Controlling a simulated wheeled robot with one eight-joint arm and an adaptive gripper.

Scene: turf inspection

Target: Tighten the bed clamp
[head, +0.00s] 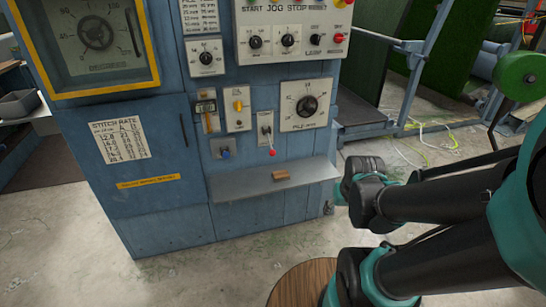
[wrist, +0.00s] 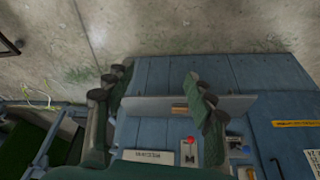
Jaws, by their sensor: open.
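No part is legibly marked as the bed clamp. The blue cabinet's front carries a small lever with a red tip (head: 271,151) on a pale plate, hanging downward above a grey shelf (head: 229,187). In the wrist view, which is upside down, the red tip (wrist: 191,140) shows beyond the shelf (wrist: 237,105), right of centre. My gripper (wrist: 156,78) is open and empty, its dark-tipped fingers spread wide over the shelf area. The right finger overlaps the shelf and panel in the picture. I cannot make out my fingers in the head view.
A small wooden block (head: 281,175) lies on the shelf. Around the lever are a pile dial (head: 306,104), a yellow toggle (head: 238,106), a slotted gauge (head: 207,110) and a blue knob (head: 225,153). A round wooden top (head: 300,283) stands in front. Concrete floor is clear at left.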

